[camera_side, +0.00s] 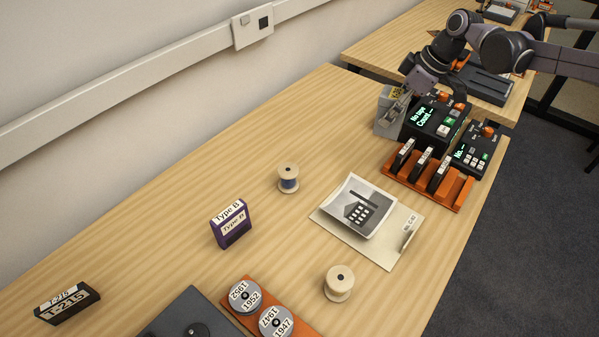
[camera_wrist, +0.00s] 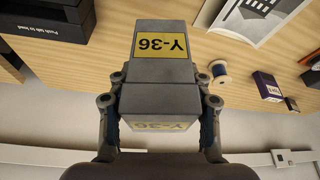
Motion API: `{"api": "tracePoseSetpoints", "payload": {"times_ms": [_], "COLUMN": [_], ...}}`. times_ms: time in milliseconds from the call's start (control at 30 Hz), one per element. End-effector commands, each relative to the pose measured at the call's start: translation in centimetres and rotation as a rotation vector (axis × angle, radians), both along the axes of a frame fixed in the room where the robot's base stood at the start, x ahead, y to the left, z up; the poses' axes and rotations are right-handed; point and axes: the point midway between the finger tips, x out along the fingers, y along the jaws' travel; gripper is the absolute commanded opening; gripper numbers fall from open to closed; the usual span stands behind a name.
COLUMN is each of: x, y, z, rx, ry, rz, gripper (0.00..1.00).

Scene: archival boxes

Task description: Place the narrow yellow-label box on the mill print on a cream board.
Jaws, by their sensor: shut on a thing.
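The narrow grey box with a yellow label reading Y-36 (camera_wrist: 165,72) is between the fingers of my gripper (camera_wrist: 160,88) in the wrist view. My gripper is shut on it. In the side view the box (camera_side: 384,124) is beside the black display unit, partly hidden by my gripper (camera_side: 394,108). I cannot tell whether its base touches the table. The mill print (camera_side: 362,207), a grey picture with curled edges, lies on a cream board (camera_side: 378,252) mid-table, nearer the side camera than the box. The print (camera_wrist: 250,15) also shows at the wrist view's top.
An orange rack (camera_side: 447,195) with several black cassettes stands between the display unit (camera_side: 433,122) and the board. A blue-thread spool (camera_side: 288,180), a purple Type B box (camera_side: 231,224) and a pale spool (camera_side: 339,283) stand around the board.

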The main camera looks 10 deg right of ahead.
Motion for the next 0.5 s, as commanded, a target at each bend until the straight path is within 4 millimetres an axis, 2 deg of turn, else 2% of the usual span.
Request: {"api": "tracePoseSetpoints", "payload": {"times_ms": [300,500], "x": [-9.1,-13.7], "y": [-2.9,-4.1], "z": [0.6,0.3], "rx": [0.001,0.003], "ry": [0.001,-0.001], "rz": [0.097,0.144], "gripper": [0.09,0.09]}}
